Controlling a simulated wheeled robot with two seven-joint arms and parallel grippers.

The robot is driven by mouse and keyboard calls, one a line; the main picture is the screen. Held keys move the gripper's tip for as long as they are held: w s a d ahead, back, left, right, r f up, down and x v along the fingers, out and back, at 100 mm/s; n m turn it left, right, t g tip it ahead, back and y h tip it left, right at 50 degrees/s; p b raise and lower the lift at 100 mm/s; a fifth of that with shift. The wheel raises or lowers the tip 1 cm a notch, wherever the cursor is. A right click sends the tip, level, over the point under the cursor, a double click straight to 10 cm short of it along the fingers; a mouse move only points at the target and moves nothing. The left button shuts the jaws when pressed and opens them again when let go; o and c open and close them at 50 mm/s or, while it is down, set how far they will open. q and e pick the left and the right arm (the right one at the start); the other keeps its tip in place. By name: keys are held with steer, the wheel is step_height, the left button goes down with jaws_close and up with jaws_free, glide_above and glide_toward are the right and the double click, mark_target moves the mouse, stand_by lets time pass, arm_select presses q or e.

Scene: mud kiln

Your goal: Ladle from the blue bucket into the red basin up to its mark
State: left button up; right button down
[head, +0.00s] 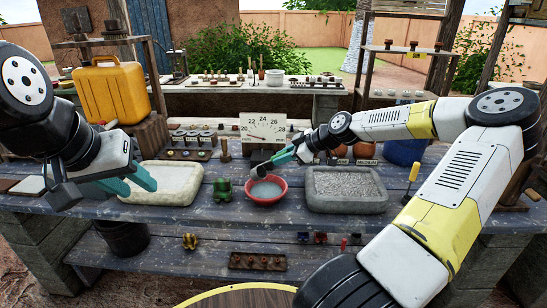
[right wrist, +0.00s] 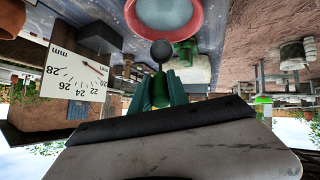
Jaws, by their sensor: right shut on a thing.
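The red basin (head: 284,196) stands on the table in the middle of the head view, with grey content inside; I cannot make out its mark. It also shows at the top of the right wrist view (right wrist: 199,22). My right gripper (head: 284,157) is shut on the ladle (head: 261,171), whose dark round end (right wrist: 160,50) is just above the basin's back rim in the head view. I cannot tell what the ladle holds. The blue bucket (head: 402,152) stands at the right, partly hidden by my right arm. My left gripper (head: 135,187) is open and empty over the left tray.
A pale tray (head: 136,197) is left of the basin, a gravel-filled grey tray (head: 346,206) right of it. A green figurine (head: 222,189) stands close to the basin. A dial board (head: 263,126) stands behind it. A yellow jerrycan (head: 112,92) is at back left.

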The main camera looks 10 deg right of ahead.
steer(key=shift+w+a+r+g+h, duration=0.4)
steer(key=shift+w+a+r+h, duration=0.1)
steer(key=shift+r, duration=0.15)
steer(key=shift+w+a+r+g+h, duration=0.35)
steer(key=shift+a+r+g+h, duration=0.1)
steer(key=shift+r, duration=0.15)
steer(key=w+a+r+g+h, duration=0.5)
steer(key=a+r+h, duration=0.1)
steer(key=shift+w+r, duration=0.35)
steer(key=shift+w, duration=0.05)
steer(key=shift+a+g, duration=0.1)
steer(key=shift+g, duration=0.15)
